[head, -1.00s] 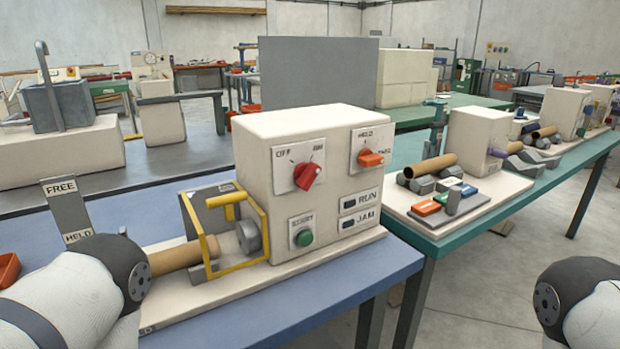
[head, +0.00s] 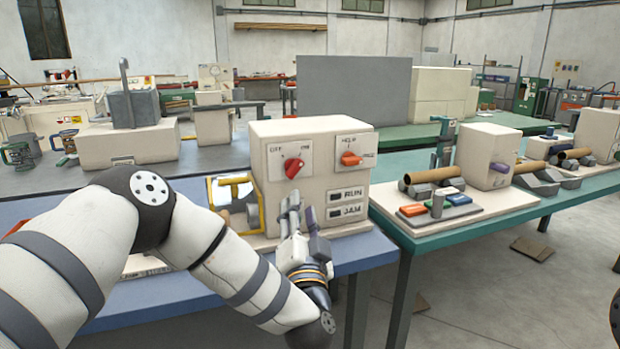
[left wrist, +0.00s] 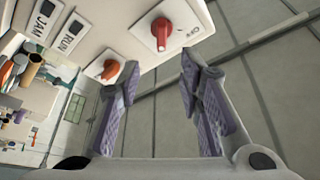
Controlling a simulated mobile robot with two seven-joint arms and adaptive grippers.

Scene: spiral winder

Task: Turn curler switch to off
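The curler machine (head: 325,140) is a cream box with a red OFF/ON knob (head: 293,168) at its upper left. The knob's pointer appears tilted toward the ON side. The red knob also shows in the left wrist view (left wrist: 162,33), beyond the fingertips. An orange knob (head: 351,159) labelled HELD sits to its right and also shows in the left wrist view (left wrist: 111,69). My left gripper (head: 292,207) is in front of the box, below the red knob. The START button is hidden. My right gripper is out of view.
RUN and JAM indicators (head: 346,203) are on the box's lower right. A yellow guard frame (head: 252,203) stands at its left, partly behind my arm. The blue bench (head: 350,250) has bare space in front. A green bench (head: 460,233) with another machine stands right.

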